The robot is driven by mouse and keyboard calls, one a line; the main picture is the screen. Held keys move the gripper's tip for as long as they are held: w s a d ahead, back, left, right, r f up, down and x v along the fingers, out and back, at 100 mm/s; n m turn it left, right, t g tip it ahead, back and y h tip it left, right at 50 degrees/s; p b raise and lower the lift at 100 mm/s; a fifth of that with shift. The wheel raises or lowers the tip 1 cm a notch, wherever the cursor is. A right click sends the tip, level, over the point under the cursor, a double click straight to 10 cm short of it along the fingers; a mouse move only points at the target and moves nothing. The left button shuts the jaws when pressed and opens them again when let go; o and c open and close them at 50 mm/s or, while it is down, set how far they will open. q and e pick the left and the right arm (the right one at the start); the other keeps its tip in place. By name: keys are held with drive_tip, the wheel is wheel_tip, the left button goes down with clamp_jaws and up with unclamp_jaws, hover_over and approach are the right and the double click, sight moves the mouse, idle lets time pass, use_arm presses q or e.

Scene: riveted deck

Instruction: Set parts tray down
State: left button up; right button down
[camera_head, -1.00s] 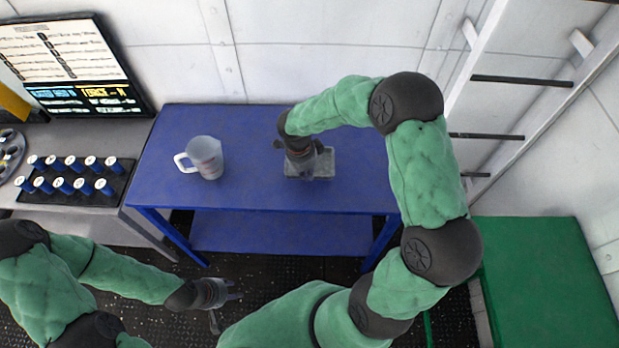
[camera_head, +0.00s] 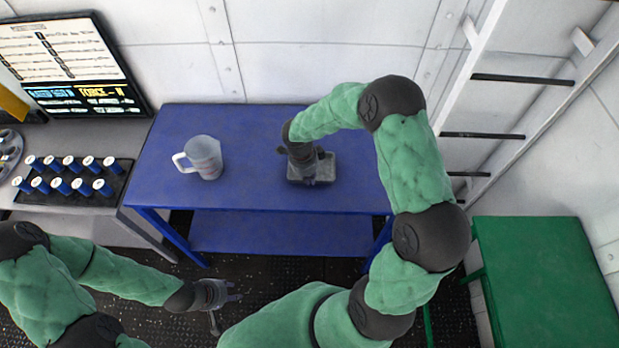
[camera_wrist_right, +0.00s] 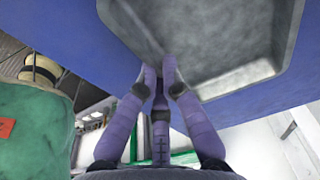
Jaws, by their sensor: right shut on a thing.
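The parts tray (camera_head: 327,166) is a small grey, shallow tray that looks empty, over the right half of the blue table (camera_head: 255,190). My right gripper (camera_head: 308,178) is shut on the tray's near-left edge. In the right wrist view the fingers (camera_wrist_right: 162,90) pinch the rim of the tray (camera_wrist_right: 225,85), with the blue tabletop behind it. I cannot tell whether the tray's underside touches the table. My left gripper (camera_head: 232,291) is empty, its fingers apart, low in front of the table.
A white measuring jug (camera_head: 205,158) stands left of the tray on the blue table. A black rack of several blue cylinders (camera_head: 75,175) sits on a grey bench at the left. A green table (camera_head: 550,280) and a ladder (camera_head: 520,100) are at the right. The table's back and middle are clear.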

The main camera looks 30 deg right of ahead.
drive_tip(key=c, duration=1.4)
unclamp_jaws()
drive_tip(key=shift+r, duration=0.1)
drive_tip(key=shift+r+p, duration=0.2)
drive_tip(key=shift+p, duration=0.15)
wheel_tip(320, 180, up, 12)
drive_tip(key=a+p, duration=0.1)
drive_tip(key=shift+w+a+f, duration=0.2)
drive_tip(key=shift+w+a, duration=0.1)
drive_tip(key=shift+w, duration=0.1)
